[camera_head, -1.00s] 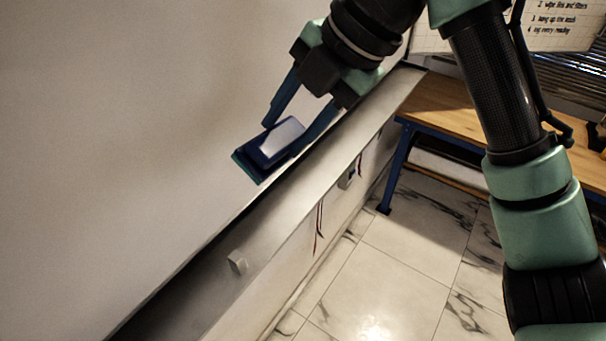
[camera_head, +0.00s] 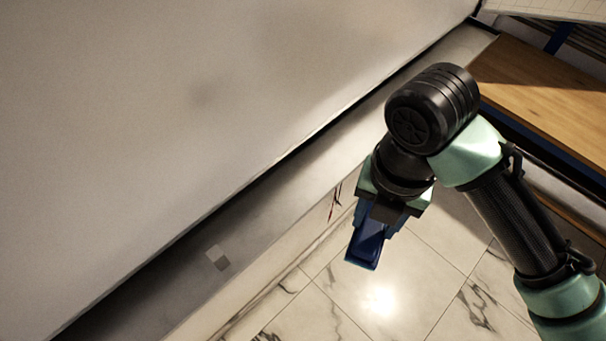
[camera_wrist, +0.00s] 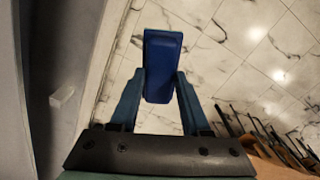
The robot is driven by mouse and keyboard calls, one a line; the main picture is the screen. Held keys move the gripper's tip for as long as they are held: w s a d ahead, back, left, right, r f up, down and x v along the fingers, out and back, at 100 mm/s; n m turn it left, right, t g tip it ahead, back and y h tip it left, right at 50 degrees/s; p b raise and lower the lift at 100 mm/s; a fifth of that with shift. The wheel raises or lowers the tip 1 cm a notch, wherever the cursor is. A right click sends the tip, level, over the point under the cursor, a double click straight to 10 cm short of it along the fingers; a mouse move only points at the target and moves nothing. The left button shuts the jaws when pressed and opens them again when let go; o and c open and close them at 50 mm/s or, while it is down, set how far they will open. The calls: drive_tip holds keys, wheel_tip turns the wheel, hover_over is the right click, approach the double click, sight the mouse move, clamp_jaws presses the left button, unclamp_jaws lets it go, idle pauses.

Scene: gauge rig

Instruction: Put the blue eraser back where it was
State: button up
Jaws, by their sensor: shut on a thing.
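The blue eraser (camera_head: 366,247) is held in my gripper (camera_head: 376,222), out over the tiled floor and to the right of the ledge. In the wrist view the blue eraser (camera_wrist: 162,62) sits between the two fingers of my gripper (camera_wrist: 160,88), which are shut on its sides. Its far end sticks out beyond the fingertips. The ledge (camera_head: 285,192) runs along the foot of the large pale board (camera_head: 190,90). The eraser is apart from the ledge and the board.
A small grey-white block (camera_head: 218,257) sits on the ledge at the lower left; it also shows in the wrist view (camera_wrist: 63,96). A wooden bench (camera_head: 545,95) stands at the right. The ledge between block and bench looks clear.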

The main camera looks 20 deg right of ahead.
drive_tip(key=w+a+p, duration=0.4)
drive_tip(key=w+a, duration=0.1)
drive_tip(key=w, duration=1)
drive_tip(key=f+p, duration=0.1)
drive_tip(key=f, duration=0.1)
drive_tip(key=f+p, duration=0.1)
drive_tip(key=f, duration=0.3)
drive_tip(key=shift+s+a+p, duration=0.1)
drive_tip(key=shift+s+p, duration=0.25)
drive_tip(key=shift+p, duration=0.05)
drive_tip(key=shift+w+f, duration=0.25)
drive_tip(key=shift+f, duration=0.3)
drive_tip(key=o, duration=1.2)
